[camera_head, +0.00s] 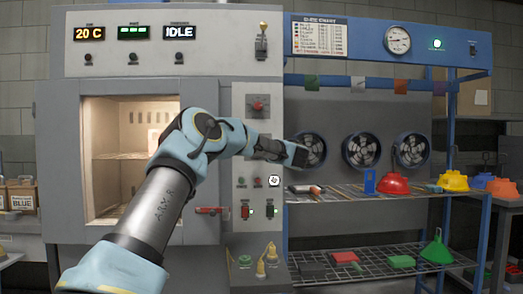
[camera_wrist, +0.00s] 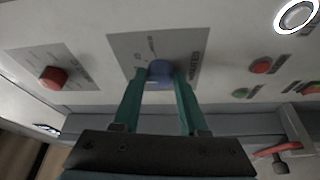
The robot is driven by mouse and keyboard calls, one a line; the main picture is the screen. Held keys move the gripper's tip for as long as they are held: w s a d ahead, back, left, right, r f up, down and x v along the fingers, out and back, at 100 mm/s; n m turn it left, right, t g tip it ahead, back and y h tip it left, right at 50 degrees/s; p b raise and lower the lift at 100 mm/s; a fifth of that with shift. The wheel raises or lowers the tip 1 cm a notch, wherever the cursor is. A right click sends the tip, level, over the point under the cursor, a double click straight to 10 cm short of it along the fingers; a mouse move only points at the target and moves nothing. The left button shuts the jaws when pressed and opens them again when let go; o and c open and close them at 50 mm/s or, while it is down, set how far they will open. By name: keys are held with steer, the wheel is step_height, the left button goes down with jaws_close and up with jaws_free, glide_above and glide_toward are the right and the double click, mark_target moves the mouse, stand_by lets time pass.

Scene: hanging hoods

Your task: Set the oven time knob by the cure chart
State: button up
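The oven (camera_head: 215,72) fills the left; its displays read 20 C in orange, green dashes, and IDLE. The cure chart (camera_head: 319,38) hangs at upper right, its lines too small to read. In the wrist view a blue knob (camera_wrist: 160,72) sits on a grey plate with blurred markings; it is hidden in the head view. My gripper (camera_wrist: 161,75) has teal fingers on both sides of this knob, with no gap visible between them and it. A red knob (camera_wrist: 53,78) is left of it; it also shows in the head view (camera_head: 258,105), above my gripper.
Small red and green buttons (camera_wrist: 260,65) lie right of the blue knob. Fans (camera_head: 361,150) and a rack shelf (camera_head: 345,194) with colored hoods (camera_head: 394,184) stand at right.

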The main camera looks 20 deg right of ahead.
steer(key=o, duration=0.4)
steer(key=b+v, duration=0.2)
steer(key=v, duration=0.8)
steer(key=shift+s, duration=0.4)
